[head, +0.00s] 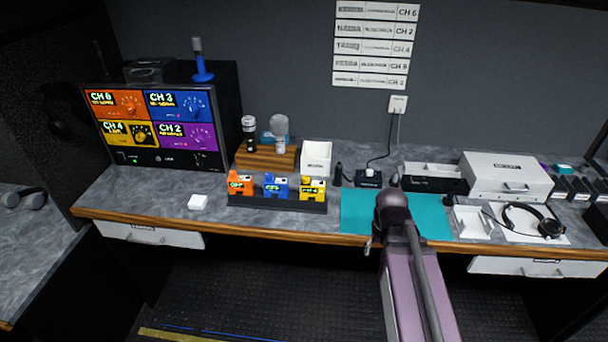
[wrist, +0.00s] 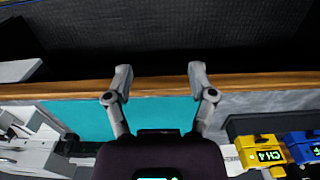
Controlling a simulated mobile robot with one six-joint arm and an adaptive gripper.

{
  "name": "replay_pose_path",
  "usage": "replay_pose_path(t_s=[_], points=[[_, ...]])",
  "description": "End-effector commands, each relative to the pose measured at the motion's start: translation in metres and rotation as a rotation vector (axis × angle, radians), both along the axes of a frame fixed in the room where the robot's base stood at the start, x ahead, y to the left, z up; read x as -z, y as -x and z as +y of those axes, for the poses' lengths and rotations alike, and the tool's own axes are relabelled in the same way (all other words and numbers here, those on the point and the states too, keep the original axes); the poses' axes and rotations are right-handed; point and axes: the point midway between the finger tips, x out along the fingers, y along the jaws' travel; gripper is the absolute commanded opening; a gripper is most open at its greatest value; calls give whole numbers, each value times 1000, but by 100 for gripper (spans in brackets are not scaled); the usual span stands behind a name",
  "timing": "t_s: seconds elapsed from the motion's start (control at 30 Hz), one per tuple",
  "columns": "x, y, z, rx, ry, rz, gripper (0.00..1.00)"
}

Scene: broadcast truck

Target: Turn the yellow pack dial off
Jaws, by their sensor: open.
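The yellow pack (head: 312,190) stands upright at the right end of a row of three packs in a dark rack (head: 280,204). Its front display is lit, and a small yellow dial (head: 307,180) shows on its top; the dial's setting is too small to read. In the wrist view the yellow pack (wrist: 262,153) is at the lower right, its display reading CH4. My gripper (wrist: 160,72) is open and empty, its two fingers spread over the teal mat (wrist: 75,118), to one side of the pack and apart from it. My arm hides the gripper in the head view.
The blue pack (head: 275,187) stands close beside the yellow one, with the orange pack (head: 240,184) beyond. The teal mat (head: 355,213) is mostly clear. A headset (head: 530,222) lies at right.

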Motion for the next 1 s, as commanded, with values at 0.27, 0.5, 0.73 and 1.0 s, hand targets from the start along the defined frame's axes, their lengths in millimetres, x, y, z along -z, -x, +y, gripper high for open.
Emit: replay_pose_path(t_s=[0.27,0.5,0.73,1.0], points=[[-53,-67,35,151,0,0,72],[-100,-130,86,323,0,0,72],[-145,-186,142,489,0,0,72],[-183,-232,201,649,-1,0,72]])
